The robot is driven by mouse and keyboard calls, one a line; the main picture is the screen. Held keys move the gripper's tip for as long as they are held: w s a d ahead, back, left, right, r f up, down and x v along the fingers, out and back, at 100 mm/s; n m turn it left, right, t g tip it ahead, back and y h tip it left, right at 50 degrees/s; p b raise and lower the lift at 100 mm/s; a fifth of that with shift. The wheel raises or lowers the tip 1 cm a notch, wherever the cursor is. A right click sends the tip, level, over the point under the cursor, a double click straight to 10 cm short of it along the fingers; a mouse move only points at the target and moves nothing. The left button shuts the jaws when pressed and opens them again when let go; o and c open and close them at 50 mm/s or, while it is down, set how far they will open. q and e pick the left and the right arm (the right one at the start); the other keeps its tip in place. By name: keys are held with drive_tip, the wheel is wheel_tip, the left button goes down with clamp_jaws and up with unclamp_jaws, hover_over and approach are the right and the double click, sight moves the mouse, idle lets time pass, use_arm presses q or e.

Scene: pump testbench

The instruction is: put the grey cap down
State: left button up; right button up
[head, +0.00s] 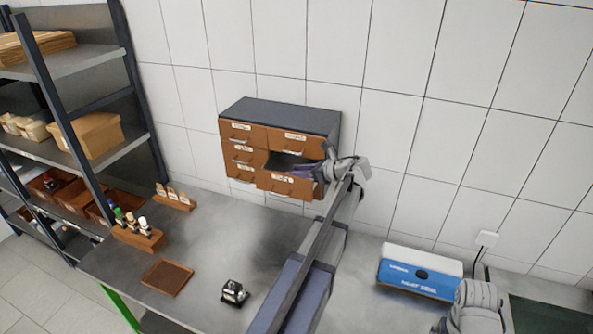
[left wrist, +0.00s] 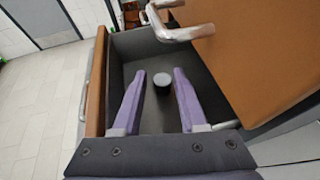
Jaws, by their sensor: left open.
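The grey cap (left wrist: 162,79) is a small round piece in the left wrist view. It appears to lie on the dark floor of an open drawer (left wrist: 122,48). My left gripper (left wrist: 160,73) has its two purple fingers apart, one on each side of the cap, with gaps showing. In the head view my left gripper (head: 305,171) reaches into the pulled-out middle right drawer of the brown cabinet (head: 276,120); the cap is hidden there. My right gripper does not show.
Another orange-brown drawer front with a metal handle (left wrist: 176,33) is close to the fingers. On the bench stand a brown tray (head: 167,277), a small black device (head: 234,292), wooden racks of bottles (head: 138,235) and a blue and white box (head: 419,271). A shelf stands left.

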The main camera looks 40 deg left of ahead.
use_arm(q)
drive_tip(key=p+v, duration=0.4)
drive_tip(key=v, duration=0.8)
drive_tip(key=shift+w+r, duration=0.15)
drive_tip(key=shift+w, duration=0.1)
drive_tip(key=s+d+f+n+h, duration=0.4)
drive_tip(key=s+d, duration=0.3)
drive_tip(key=d, duration=0.5)
drive_tip(key=s+d+f+n+h, duration=0.4)
drive_tip(key=s+d, duration=0.3)
drive_tip(key=d, duration=0.5)
drive_tip(key=s+d+f+n+t+h, duration=0.1)
drive_tip(key=s+d+f+n+h, duration=0.3)
drive_tip(key=s+d, duration=0.3)
drive_tip(key=d+f+n, duration=0.1)
drive_tip(key=d, duration=0.4)
drive_tip(key=shift+f, duration=0.2)
